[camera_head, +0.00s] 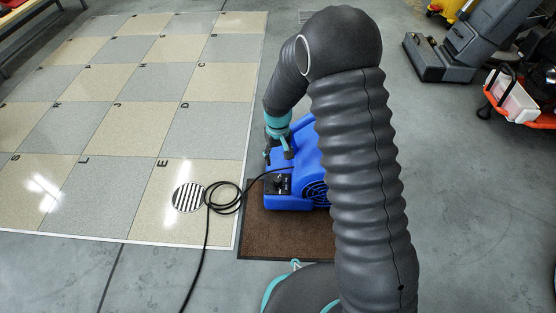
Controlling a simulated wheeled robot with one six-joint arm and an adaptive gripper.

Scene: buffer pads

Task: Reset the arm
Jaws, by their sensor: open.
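My arm, in a dark ribbed sleeve, rises at the right of centre, bends over at the top and reaches down to the left. My gripper (281,150), with teal parts near it, is at the blue machine's upper left side. Its fingertips are small and partly hidden, and I cannot tell whether they touch the machine. The blue machine (306,160) has a black control panel and a round grille, and stands on a brown mat (285,235). My arm hides its right side.
Lettered beige and grey floor tiles (90,125) lie at left. A grey floor machine (455,50) and an orange-and-white cart (518,100) stand at right.

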